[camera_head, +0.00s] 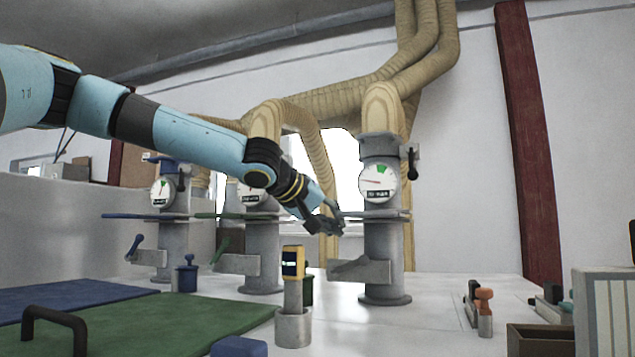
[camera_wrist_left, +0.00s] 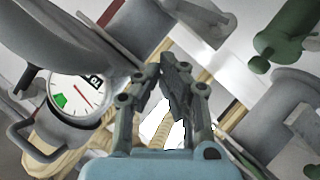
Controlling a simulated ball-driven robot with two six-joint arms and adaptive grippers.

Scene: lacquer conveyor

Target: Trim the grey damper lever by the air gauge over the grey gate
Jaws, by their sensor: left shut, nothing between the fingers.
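The right-hand grey column carries the air gauge (camera_head: 379,182), a white dial with a green sector at the upper right and its needle pointing left, outside the green. The gauge also shows in the left wrist view (camera_wrist_left: 80,97). Below it the flat grey gate (camera_head: 385,214) crosses the column. My right gripper is out of view.
Two similar columns stand to the left, with a blue gate (camera_head: 140,215) and a green gate (camera_head: 222,215). A yellow handheld device (camera_head: 293,263) stands on a grey post in front. An open brown box (camera_head: 540,340) is at the front right.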

